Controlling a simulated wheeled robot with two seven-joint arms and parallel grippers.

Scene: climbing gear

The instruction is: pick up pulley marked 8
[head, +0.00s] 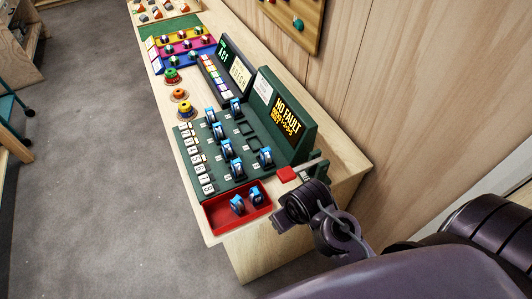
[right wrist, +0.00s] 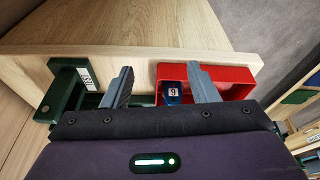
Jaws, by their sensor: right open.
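Several blue pulleys stand on a dark green board (head: 237,178) in the head view, one of them a front-row pulley (head: 237,169). Two more, a left pulley (head: 237,204) and a right pulley (head: 256,196), sit in a red tray (head: 226,221) at the near end of the table. Their marks are too small to read there, so I cannot tell which is marked 8. In the right wrist view, one tray pulley (right wrist: 173,92) shows a digit like 6 or 9. My right gripper (right wrist: 163,84) is open and empty, its fingers spread across the tray's end. My left gripper is not in view.
A dark display reading NO FAULT (head: 287,113) stands behind the board. A red pad (head: 287,174) lies close to my right arm. White numbered cards (head: 197,163) line the board's front edge. Orange and yellow round pieces (head: 185,106) stand farther along the table.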

